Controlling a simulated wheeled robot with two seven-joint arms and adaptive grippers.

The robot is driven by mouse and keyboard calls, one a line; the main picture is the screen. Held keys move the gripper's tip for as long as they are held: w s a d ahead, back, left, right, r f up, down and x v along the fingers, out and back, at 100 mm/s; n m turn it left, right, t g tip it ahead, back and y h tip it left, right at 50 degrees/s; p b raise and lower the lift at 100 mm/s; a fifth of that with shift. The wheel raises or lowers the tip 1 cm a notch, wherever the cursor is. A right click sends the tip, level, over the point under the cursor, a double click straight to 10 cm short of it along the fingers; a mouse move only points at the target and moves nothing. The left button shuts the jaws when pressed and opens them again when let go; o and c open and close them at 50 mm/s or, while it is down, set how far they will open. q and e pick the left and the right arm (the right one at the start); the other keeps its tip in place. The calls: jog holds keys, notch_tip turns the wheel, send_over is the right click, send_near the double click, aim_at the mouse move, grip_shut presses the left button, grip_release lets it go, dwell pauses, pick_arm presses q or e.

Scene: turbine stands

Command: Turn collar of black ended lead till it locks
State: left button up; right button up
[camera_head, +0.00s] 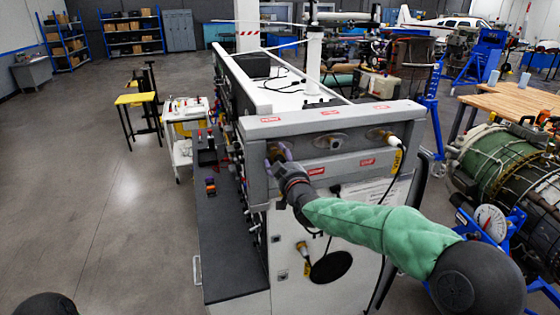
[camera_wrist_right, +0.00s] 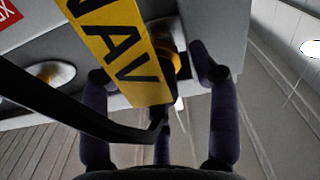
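My right gripper (camera_head: 278,152) is at the left socket of the grey front panel (camera_head: 345,130), its arm in a green sleeve. In the right wrist view, its dark purple fingers (camera_wrist_right: 158,85) stand apart on both sides of a lead end with a gold-yellow ring (camera_wrist_right: 178,62). A gap shows between fingers and lead end, so the gripper looks open. A yellow tag reading "NAV" (camera_wrist_right: 122,50) and a black strap or cable (camera_wrist_right: 70,110) cover much of the lead end, and its end colour is unclear. The head view hides it behind the gripper. My left gripper is out of view.
The panel's middle socket (camera_head: 330,141) looks empty. A white-ended lead (camera_head: 390,140) with a yellow tag (camera_head: 397,160) sits at the right socket. A lower lead end (camera_head: 303,248) is on the cabinet front.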

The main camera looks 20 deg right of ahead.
jog(key=c, duration=0.9)
jog(key=m+b, duration=0.4)
jog(key=b, duration=0.1)
jog(key=shift+f, duration=0.1)
jog(key=shift+m+b, duration=0.85)
jog(key=shift+m, duration=0.25)
jog(key=m+b, duration=0.3)
jog(key=m, duration=0.2)
jog(key=shift+d+b, duration=0.1)
jog(key=shift+b, duration=0.2)
jog(key=m+b, duration=0.1)
jog(key=m, duration=0.3)
jog(key=shift+b, duration=0.4)
jog(key=shift+r+m+b, duration=0.2)
jog(key=shift+m+b, duration=0.3)
jog(key=shift+m, duration=0.8)
